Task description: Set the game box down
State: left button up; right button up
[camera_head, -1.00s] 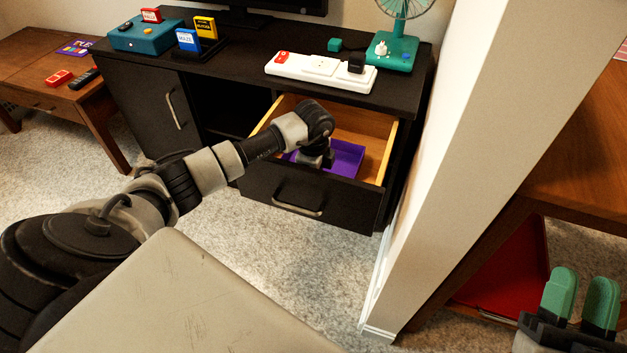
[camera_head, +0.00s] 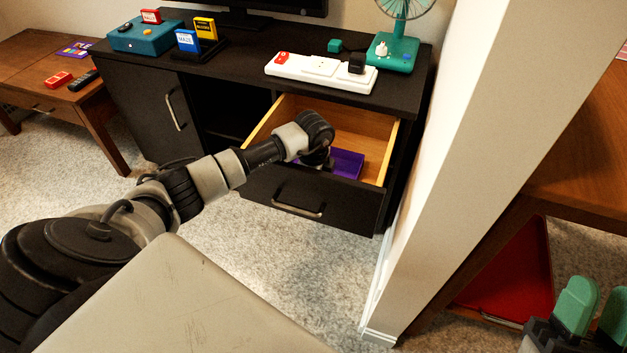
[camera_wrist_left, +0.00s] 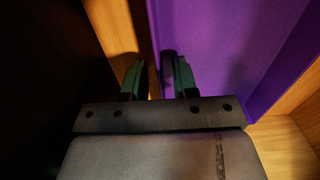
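The purple game box (camera_head: 347,162) lies inside the open drawer (camera_head: 388,150), looking like a shallow tray with raised walls. In the left wrist view its purple surface (camera_wrist_left: 225,50) fills the middle and right. My left gripper (camera_wrist_left: 157,80) is low in the drawer, with its green fingers apart on either side of the box's left wall. A gap shows between the fingers and that wall. In the head view my left wrist hides the fingers and part of the box. My right gripper (camera_head: 594,310) is open and empty at the lower right.
The black cabinet (camera_head: 245,58) carries a white power strip (camera_head: 320,71), a teal fan (camera_head: 396,52), a teal box (camera_head: 146,36) and upright game cases (camera_head: 188,40). A white wall end (camera_head: 470,150) stands close right of the drawer. Carpet in front is clear.

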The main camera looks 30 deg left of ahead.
pick_arm(q)
jog(key=shift+r, duration=0.15)
